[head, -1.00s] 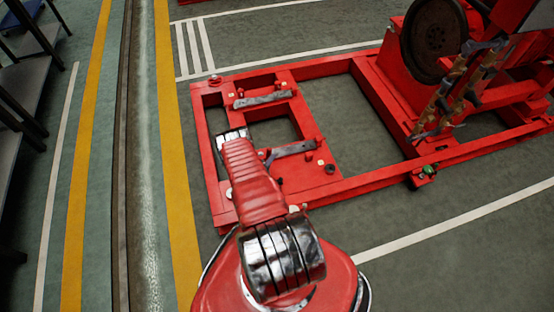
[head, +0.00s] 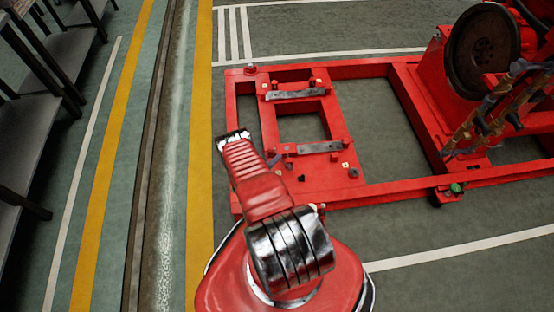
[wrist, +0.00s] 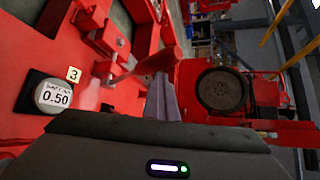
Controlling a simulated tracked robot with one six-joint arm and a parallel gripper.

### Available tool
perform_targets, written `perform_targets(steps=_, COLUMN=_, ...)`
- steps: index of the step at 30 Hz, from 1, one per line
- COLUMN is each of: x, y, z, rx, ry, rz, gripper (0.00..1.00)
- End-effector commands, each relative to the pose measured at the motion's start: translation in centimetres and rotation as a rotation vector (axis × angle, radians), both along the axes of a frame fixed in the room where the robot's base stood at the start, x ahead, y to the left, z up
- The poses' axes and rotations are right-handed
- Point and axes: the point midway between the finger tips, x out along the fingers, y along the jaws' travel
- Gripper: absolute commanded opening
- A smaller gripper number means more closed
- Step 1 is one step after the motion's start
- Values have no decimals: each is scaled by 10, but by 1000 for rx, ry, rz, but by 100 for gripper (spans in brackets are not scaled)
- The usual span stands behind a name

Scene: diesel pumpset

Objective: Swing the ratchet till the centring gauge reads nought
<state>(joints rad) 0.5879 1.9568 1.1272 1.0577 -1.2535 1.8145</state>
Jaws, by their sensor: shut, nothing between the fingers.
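The centring gauge (wrist: 54,95) is a round white dial in a dark housing at the left of the wrist view, beside a tag marked 3. It reads 0.50. A red lever with a paddle-like end (wrist: 153,64), perhaps the ratchet handle, reaches from a red block close beyond my fingertips. My gripper (wrist: 163,92) is shut and empty, its lilac-grey fingers pointing towards that lever. I cannot tell whether they touch it. In the head view my red arm hides most of the gripper; only a small purplish part (head: 274,160) shows beside the arm.
The red base frame (head: 375,192) carries a plate with two grey bars (head: 297,94). A dark flywheel (head: 483,46) and coupling rods stand at the right. A dark bench (head: 38,105) lies at the left. The green floor in front of the frame is clear.

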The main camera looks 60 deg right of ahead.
Motion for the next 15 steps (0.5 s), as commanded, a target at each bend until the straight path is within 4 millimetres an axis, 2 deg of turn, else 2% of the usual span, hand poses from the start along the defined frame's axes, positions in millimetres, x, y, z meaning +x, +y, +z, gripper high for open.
perform_targets(steps=1, x=7, y=4, z=-2, rx=8, ry=0, rz=20, gripper=0)
perform_targets(steps=15, x=2, y=3, z=-1, rx=11, ry=2, rz=20, gripper=0)
